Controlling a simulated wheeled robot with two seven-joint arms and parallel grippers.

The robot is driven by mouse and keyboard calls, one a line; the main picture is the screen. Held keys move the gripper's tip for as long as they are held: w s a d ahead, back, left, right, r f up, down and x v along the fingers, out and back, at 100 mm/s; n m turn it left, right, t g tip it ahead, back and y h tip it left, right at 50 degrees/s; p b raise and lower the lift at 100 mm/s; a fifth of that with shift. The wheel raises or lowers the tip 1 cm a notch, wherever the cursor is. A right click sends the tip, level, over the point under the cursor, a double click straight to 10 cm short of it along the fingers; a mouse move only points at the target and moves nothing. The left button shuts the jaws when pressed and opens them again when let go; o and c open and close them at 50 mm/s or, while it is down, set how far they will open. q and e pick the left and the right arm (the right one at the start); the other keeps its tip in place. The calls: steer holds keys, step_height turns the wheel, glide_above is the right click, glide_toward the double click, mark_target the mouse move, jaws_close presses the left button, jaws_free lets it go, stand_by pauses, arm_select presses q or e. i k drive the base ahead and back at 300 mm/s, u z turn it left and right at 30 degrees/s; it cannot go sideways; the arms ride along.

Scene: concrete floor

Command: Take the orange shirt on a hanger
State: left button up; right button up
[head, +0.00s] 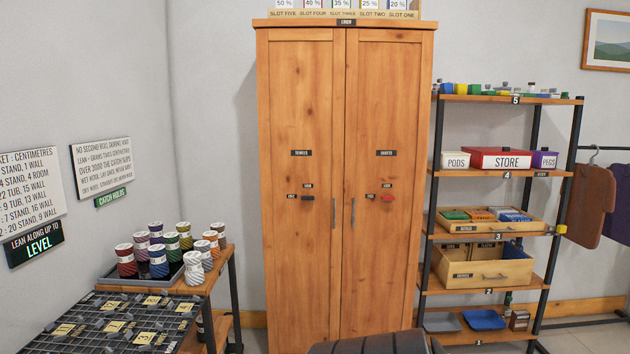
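No clearly orange shirt shows in the head view. At the right edge, a rust-brown garment (587,206) hangs from a hanger (594,157) on a dark rail (610,148). A purple garment (618,208) hangs beside it on the right and is partly cut off by the picture edge. Neither of my grippers is in view. A tall wooden wardrobe (296,240) stands in the middle with both doors shut, so its inside is hidden.
A shelf rack (535,97) with boxes, drawers and trays stands between wardrobe and rail. At left, a wooden side table (224,262) carries several striped spools (158,262); a dark grid board (115,325) lies in front. Signs (103,166) hang on the left wall.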

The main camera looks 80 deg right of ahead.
mark_target(593, 193)
steer(key=z, duration=4.1)
